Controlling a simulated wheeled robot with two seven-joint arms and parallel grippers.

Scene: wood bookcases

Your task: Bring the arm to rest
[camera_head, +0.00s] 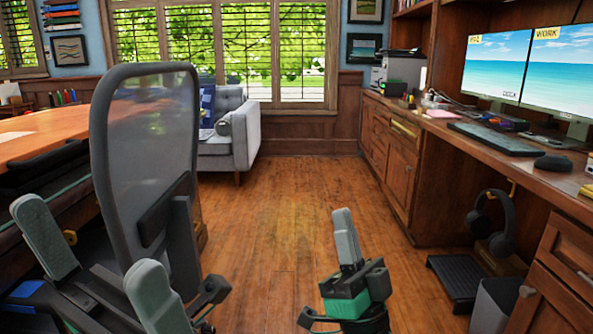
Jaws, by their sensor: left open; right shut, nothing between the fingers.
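My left gripper (88,240) is at the lower left, in front of the mesh office chair. Its two grey fingers stand wide apart with nothing between them. My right gripper (343,214) is at the bottom centre, pointing up and away over the wooden floor. Its grey fingers are together and hold nothing. Most of both arms is out of view below the picture.
The office chair (152,130) and a wooden desk (60,128) are at the left. A long wooden counter (480,142) with monitors runs along the right. A grey armchair (240,130) stands by the window. The floor (280,215) between is clear.

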